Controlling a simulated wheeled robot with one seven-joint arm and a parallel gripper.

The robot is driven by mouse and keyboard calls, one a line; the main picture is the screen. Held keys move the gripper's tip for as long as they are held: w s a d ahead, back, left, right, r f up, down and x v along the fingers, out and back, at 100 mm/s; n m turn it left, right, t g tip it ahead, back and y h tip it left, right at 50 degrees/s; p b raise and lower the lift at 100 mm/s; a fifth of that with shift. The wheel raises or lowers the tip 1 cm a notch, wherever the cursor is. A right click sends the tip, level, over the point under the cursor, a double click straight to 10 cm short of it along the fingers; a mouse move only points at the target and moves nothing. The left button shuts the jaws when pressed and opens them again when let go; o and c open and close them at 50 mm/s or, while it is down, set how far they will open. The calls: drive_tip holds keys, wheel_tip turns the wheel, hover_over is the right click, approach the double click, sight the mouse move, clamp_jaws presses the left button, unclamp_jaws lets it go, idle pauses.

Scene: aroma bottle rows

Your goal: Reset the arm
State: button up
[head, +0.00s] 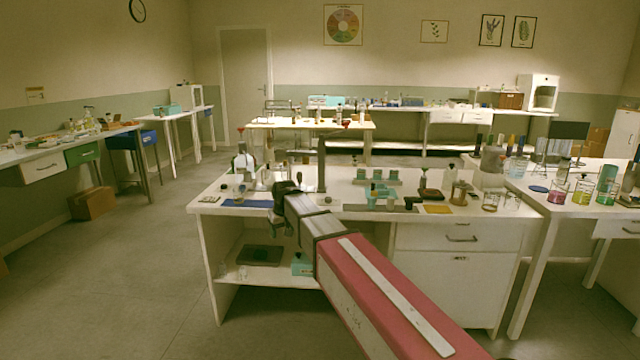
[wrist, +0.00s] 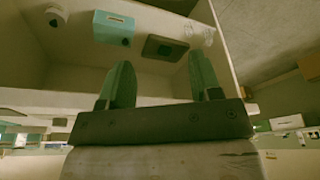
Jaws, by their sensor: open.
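My gripper (head: 283,228) hangs in front of the near bench (head: 340,212), at the end of my outstretched red and grey arm. In the wrist view my gripper (wrist: 160,62) shows two greenish fingers spread apart with nothing between them. Beyond the fingers is the open lower shelf (wrist: 75,58) of the bench. A teal box (wrist: 113,29), a dark flat tray (wrist: 165,48) and small clear glasses (wrist: 200,30) rest there. The gripper looks apart from all of them.
The bench top carries a blue mat (head: 245,203), a teal rack (head: 380,192), a yellow mat (head: 438,209) and several bottles and glasses. A side table (head: 575,208) with coloured beakers stands at the right.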

drive_tip(key=s+d+f+m+g, duration=0.1)
drive_tip(key=s+d+f, duration=0.5)
drive_tip(key=d, duration=0.5)
drive_tip(key=s+d+f+m+h, duration=0.1)
drive_tip(key=s+d+f+m, duration=0.1)
drive_tip(key=s+d+f, duration=0.4)
drive_tip(key=s+d+f+m+g, duration=0.1)
drive_tip(key=s+d+f, duration=0.6)
drive_tip(key=d, duration=0.8)
drive_tip(key=shift+s+d+m+g, duration=0.35)
drive_tip(key=shift+s+m, duration=0.35)
drive_tip(key=shift+s, duration=0.45)
